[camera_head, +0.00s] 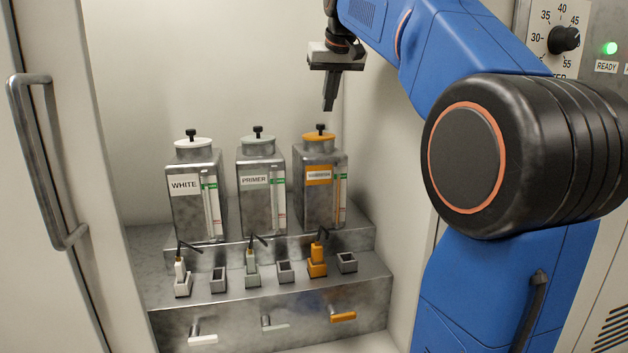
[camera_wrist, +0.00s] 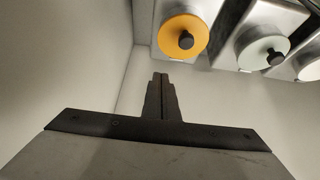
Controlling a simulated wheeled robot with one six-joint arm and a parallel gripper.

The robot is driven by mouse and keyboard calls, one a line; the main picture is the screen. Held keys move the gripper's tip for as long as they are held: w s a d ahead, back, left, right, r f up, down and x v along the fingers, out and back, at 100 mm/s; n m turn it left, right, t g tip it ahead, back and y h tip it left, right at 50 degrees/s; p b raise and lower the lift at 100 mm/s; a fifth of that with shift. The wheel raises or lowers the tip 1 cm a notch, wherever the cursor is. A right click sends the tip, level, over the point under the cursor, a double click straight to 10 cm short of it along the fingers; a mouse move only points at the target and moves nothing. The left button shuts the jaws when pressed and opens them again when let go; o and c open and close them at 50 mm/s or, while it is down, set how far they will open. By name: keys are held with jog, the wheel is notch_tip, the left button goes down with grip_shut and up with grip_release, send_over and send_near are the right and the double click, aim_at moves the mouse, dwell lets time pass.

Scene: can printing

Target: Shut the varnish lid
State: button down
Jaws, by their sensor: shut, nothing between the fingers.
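Three metal canisters stand in a row on the upper step inside the cabinet. The right one (camera_head: 319,195) has an orange label, too small to read surely, and an orange lid (camera_head: 319,137) with a black knob.
The WHITE canister (camera_head: 184,215) and the PRIMER canister (camera_head: 253,205) stand to the left with lids on. Small holders with nozzles line the lower step (camera_head: 250,325). The cabinet's right wall (camera_head: 385,200) is close to my gripper. An open door with a handle (camera_head: 45,160) is at left.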

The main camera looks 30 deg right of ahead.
jog(key=shift+r, duration=2.9)
